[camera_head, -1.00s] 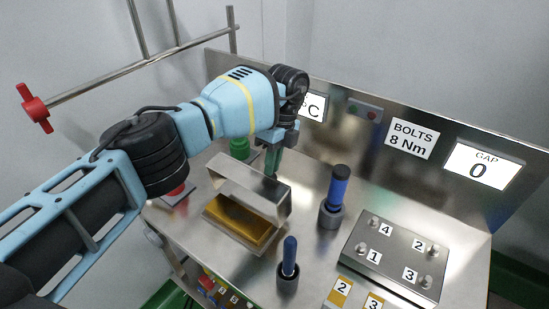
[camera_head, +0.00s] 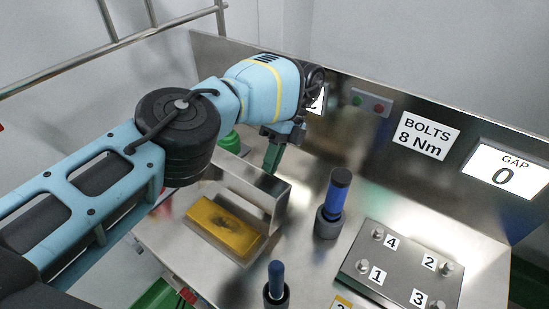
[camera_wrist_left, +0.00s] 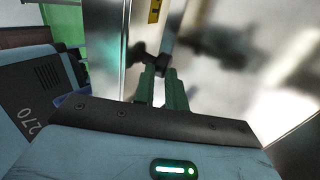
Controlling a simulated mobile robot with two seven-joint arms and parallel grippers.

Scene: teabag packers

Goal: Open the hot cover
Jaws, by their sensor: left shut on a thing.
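The hot cover (camera_head: 279,204) is a bent metal hood in the head view, standing raised behind a yellow block (camera_head: 222,225), whose top is uncovered. My left gripper (camera_head: 271,165) reaches over the cover's back edge from behind, its green fingers pointing down. In the left wrist view the left gripper (camera_wrist_left: 162,78) is shut on a dark knob-like handle (camera_wrist_left: 150,62) beside a shiny metal face. The exact grip is small in the head view. My right gripper is in neither view.
A bolted plate (camera_head: 395,268) lies at right. A green button (camera_head: 230,141) is behind the cover. The steel back panel (camera_head: 350,130) rises behind.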

